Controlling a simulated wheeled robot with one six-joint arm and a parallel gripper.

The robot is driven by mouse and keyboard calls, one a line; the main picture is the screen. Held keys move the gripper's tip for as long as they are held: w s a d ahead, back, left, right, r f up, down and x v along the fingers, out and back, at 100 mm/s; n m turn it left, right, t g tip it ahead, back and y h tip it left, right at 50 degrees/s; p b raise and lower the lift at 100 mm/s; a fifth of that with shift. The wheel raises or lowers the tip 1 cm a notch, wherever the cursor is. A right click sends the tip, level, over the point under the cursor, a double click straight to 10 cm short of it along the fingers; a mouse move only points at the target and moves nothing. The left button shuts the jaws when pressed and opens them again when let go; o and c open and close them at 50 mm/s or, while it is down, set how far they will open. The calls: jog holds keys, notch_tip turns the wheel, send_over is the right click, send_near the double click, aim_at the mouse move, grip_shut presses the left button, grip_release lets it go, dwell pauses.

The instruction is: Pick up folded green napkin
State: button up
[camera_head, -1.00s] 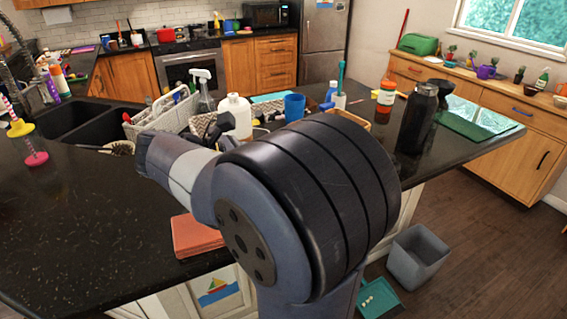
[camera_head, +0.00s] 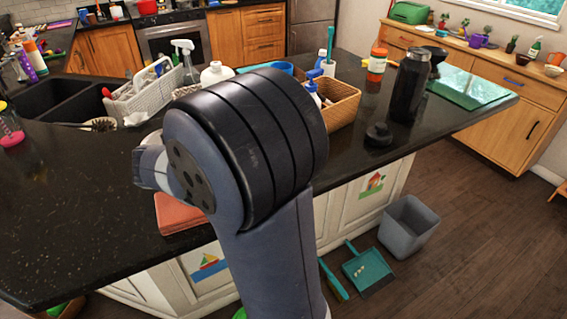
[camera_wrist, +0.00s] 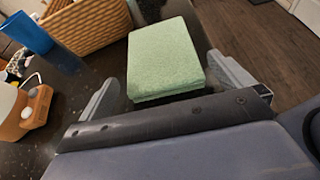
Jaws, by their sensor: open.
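The folded green napkin (camera_wrist: 165,58) is a pale green, textured, thick square in the upper middle of the wrist view. It lies on the dark countertop. My gripper (camera_wrist: 165,72) is open, with one grey finger on the left of the napkin and the other on its right. Nothing shows clamped between the fingers; whether they touch the napkin's sides I cannot tell. In the head view my arm hides both the napkin and the fingers.
A wicker basket (camera_head: 341,104) stands near the napkin; it also shows in the wrist view (camera_wrist: 88,38). A blue cup (camera_wrist: 27,33) is left of it. A black bottle (camera_head: 409,85) and black lid (camera_head: 378,134) stand right. A reddish folded cloth (camera_head: 180,213) lies at the front edge.

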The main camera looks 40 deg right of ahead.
jog(key=shift+x, duration=3.15)
jog(key=c, duration=0.8)
